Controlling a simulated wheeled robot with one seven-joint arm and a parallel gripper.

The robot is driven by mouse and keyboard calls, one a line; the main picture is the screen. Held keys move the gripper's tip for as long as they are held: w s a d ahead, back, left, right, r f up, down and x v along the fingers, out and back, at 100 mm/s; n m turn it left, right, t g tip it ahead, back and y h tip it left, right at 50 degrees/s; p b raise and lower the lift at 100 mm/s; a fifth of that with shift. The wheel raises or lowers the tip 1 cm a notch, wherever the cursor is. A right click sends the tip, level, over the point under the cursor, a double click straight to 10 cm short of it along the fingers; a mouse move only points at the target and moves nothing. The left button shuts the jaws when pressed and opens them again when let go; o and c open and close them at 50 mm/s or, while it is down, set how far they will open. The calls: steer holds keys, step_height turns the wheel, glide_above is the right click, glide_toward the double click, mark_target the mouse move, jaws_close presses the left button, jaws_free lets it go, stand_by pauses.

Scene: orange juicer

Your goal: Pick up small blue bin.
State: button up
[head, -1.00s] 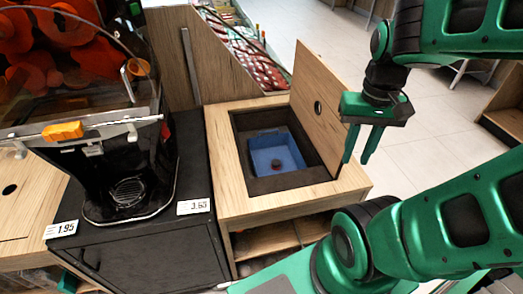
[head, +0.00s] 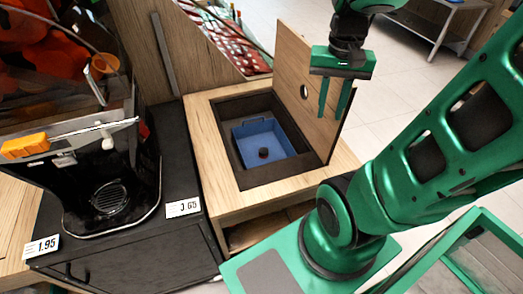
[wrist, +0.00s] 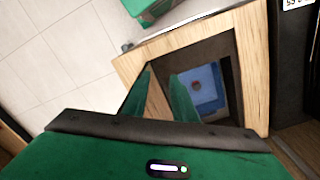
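The small blue bin (head: 270,138) sits inside a dark square recess in the top of a wooden cabinet. A small dark round object (head: 263,153) lies in it. The bin also shows in the wrist view (wrist: 208,84), partly hidden by a finger. My gripper (head: 331,116) is open and empty, fingers pointing down. In the head view it appears in front of the raised wooden lid, to the right of the bin and above the cabinet. It is apart from the bin.
The raised wooden lid (head: 295,75) with a round hole stands at the recess's right side. The wooden cabinet (head: 210,130) adjoins a black stand with the juicer (head: 110,170) on the left. Open tiled floor (head: 395,95) lies to the right.

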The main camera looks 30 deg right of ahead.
steer(key=w+d+f+m, duration=0.1)
steer(key=w+d+m, duration=0.15)
steer(key=w, duration=0.85)
steer(key=m, duration=0.9)
glide_above(252, 124)
steer(key=w, duration=0.1)
step_height(252, 124, down, 22)
steer(key=shift+g, duration=0.3)
steer(key=shift+s+d+f, duration=0.1)
steer(key=shift+s+f, duration=0.1)
steer(key=shift+f, duration=2.4)
steer(key=shift+s+f, duration=0.15)
steer(key=shift+f, duration=2.45)
steer(key=shift+c, duration=0.3)
